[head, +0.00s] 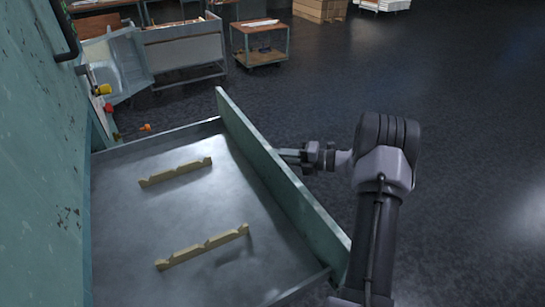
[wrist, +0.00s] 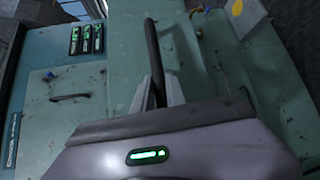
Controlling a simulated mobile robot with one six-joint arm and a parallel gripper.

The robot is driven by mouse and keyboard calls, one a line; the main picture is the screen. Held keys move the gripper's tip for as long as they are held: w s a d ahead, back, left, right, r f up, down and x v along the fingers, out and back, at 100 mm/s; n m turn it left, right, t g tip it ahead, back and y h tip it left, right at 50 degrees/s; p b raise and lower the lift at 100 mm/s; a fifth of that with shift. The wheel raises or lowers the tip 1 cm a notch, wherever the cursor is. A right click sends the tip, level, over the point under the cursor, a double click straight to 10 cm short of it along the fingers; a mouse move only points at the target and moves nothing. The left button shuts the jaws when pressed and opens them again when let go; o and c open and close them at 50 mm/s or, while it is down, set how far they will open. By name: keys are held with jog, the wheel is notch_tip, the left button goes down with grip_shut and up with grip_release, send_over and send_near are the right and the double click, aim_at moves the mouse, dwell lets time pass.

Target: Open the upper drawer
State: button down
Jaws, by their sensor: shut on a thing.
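The upper drawer (head: 127,222) is pulled well out of the teal cabinet (head: 35,150) in the head view. Its tall front panel (head: 275,175) faces right, and its grey metal floor shows. My gripper (head: 284,154) is at the outer face of this panel, around the middle of its length. In the wrist view my gripper (wrist: 158,88) is shut on the drawer's dark bar handle (wrist: 152,50), with a pale finger on each side of it. The handle is hidden behind the panel in the head view.
Two notched wooden strips (head: 203,247) lie in the drawer. Coloured knobs (head: 104,89) stick out from the cabinet beyond it. A wheeled cart (head: 260,45) and a grey bin (head: 183,48) stand farther back. The dark floor on the right is clear. Another handle (wrist: 70,98) shows in the wrist view.

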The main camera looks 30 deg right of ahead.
jog(key=shift+d, duration=0.25)
jog(key=c, duration=1.4)
grip_release()
jog(key=shift+a, duration=0.1)
jog(key=shift+o, duration=0.2)
jog(key=p+v, duration=0.2)
jog(key=v, duration=1.5)
jog(key=shift+d, duration=0.2)
jog(key=shift+s, duration=0.15)
